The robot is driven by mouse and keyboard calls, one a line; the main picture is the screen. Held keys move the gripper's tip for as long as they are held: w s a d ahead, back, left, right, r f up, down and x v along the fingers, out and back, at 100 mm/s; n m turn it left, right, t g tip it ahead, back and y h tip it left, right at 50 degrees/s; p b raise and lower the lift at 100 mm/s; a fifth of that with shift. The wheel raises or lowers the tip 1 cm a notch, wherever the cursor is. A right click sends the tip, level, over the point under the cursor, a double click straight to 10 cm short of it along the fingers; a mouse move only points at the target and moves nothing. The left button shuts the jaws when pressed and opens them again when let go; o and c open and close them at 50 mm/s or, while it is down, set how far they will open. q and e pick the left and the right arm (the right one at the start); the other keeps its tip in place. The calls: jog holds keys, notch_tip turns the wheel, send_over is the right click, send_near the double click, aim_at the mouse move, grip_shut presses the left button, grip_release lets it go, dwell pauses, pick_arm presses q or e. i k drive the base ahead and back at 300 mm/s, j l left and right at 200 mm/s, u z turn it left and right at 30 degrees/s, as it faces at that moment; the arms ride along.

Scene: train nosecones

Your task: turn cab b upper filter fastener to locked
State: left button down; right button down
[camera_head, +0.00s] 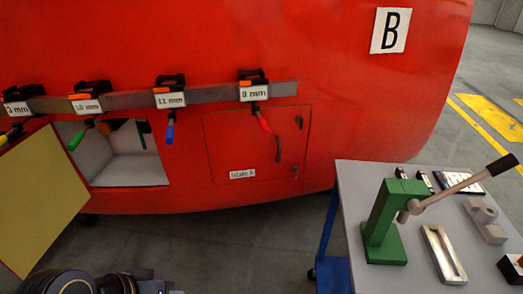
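The red cab (150,45) bears a B sign (390,31). Its closed intake panel (235,140) has a plate (242,174) that seems to read "Intake B". A small dark upper fastener (298,121) sits near the panel's upper right corner. A lower fastener (294,169) sits near the lower right corner. Both are too small to tell how they are turned. Dark parts of my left arm and gripper (145,284) show at the bottom left edge, well below and left of the panel. Its fingers cannot be made out. My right gripper is out of view.
A rail (210,95) across the cab holds several labelled tools, one red-handled (262,120) hanging before the panel. An open compartment (125,170) with a yellowish door (40,200) is at left. A grey table (350,180) with a green press (385,220) stands right.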

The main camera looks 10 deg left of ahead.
aim_at(302, 124)
jog(key=i+j+u, duration=0.25)
jog(key=i+j, duration=0.15)
jog(key=i+j+u, duration=0.25)
jog(key=i+j, duration=0.15)
jog(key=i, duration=0.05)
